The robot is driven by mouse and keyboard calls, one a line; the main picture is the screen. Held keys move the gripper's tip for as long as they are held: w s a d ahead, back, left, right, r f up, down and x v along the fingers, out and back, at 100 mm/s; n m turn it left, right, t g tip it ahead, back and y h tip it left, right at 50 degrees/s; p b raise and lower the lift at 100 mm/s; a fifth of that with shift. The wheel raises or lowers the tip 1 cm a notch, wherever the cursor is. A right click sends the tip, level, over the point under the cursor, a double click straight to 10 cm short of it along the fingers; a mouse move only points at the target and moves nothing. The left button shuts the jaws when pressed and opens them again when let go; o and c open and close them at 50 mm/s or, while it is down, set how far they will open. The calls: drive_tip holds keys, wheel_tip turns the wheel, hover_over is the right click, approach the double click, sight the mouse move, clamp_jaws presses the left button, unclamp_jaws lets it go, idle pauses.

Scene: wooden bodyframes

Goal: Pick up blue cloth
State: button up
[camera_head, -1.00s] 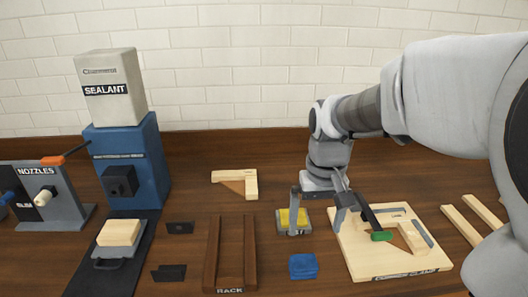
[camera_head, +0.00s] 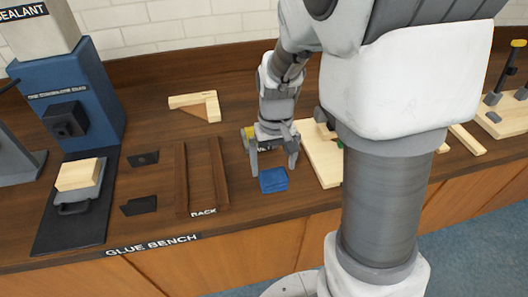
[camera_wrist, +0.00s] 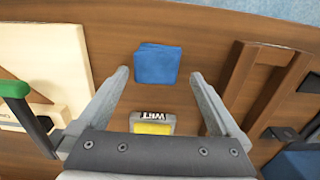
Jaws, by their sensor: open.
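The blue cloth (camera_head: 273,180) lies folded flat on the wooden bench, near its front edge and to the right of the rack. In the wrist view the cloth (camera_wrist: 157,64) shows at top centre, beyond and between my fingertips. My gripper (camera_head: 273,172) is open and empty, with its two fingers spread above the bench close to the cloth. In the wrist view my gripper (camera_wrist: 159,76) has one finger on each side of the picture's middle. I cannot tell its exact height over the cloth.
A yellow-topped box marked WET (camera_wrist: 153,124) sits under my gripper. The brown rack (camera_head: 202,180) stands left of the cloth. A pale wooden clamp board (camera_head: 318,160) lies to the right, with a green-handled clamp (camera_wrist: 18,92). The bench's front edge is close to the cloth.

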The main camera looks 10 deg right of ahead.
sight(274, 176)
drive_tip(key=f, duration=0.2)
drive_tip(key=f+b, duration=0.1)
drive_tip(key=f, duration=0.2)
drive_tip(key=shift+w+d+f, duration=0.15)
drive_tip(key=shift+w+f, duration=0.05)
drive_tip(key=shift+f, duration=0.15)
drive_tip(key=c, duration=1.1)
drive_tip(key=shift+r, duration=0.15)
